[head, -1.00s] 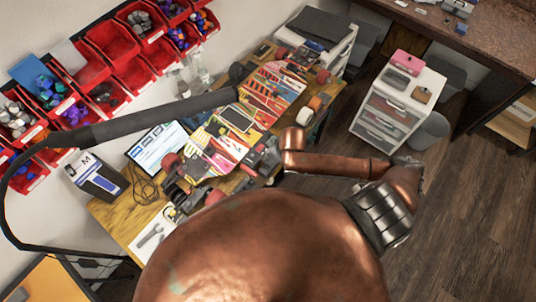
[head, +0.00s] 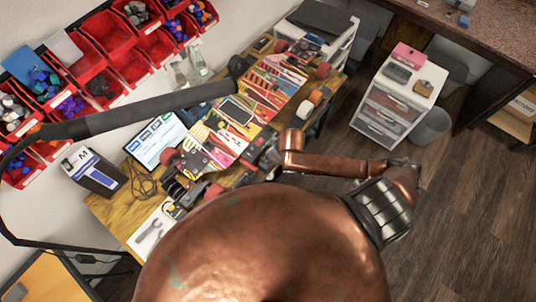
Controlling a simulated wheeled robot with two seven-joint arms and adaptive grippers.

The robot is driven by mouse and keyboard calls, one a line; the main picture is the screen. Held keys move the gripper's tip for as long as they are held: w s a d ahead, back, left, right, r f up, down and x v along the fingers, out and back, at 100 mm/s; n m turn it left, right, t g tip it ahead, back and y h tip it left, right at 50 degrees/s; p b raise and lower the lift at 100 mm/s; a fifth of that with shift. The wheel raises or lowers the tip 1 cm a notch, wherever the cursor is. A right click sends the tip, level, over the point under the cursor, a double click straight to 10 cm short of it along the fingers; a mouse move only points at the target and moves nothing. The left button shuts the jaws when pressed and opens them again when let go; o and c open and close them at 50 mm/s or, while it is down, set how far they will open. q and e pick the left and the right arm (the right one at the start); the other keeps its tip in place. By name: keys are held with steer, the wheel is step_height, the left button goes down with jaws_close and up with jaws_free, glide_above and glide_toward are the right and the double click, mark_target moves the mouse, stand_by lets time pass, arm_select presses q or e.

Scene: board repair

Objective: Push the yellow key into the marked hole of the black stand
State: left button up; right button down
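I cannot make out the yellow key, the black stand or its marked hole among the crowded items on the wooden workbench (head: 108,212). My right arm's copper forearm reaches in from the right over the bench's near edge. Dark parts at its end, seemingly my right gripper (head: 262,152), blend with the dark items there, so its fingers are unclear. My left gripper is not visible. A large copper part of my own body covers the lower middle and hides the near part of the bench.
Colourful tools and a skateboard-like item with red wheels (head: 324,70) crowd the bench. A tablet-like screen (head: 155,141) and a box (head: 93,168) stand at left. A dark lamp-like arm (head: 160,105) crosses above. Red bins (head: 108,32) hang behind. A white drawer unit (head: 397,100) stands right, beside open floor.

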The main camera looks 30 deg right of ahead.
steer(key=shift+f, duration=0.75)
stand_by(0.8)
steer(key=shift+p, duration=0.65)
steer(key=shift+f, duration=0.4)
stand_by(1.1)
steer(key=shift+f+p, duration=0.1)
steer(key=shift+p, duration=0.6)
steer(key=shift+f, duration=0.5)
stand_by(0.8)
steer(key=c, duration=1.7)
jaws_free()
steer(key=shift+c, duration=0.2)
steer(key=shift+o, duration=0.6)
steer(key=shift+o, duration=0.8)
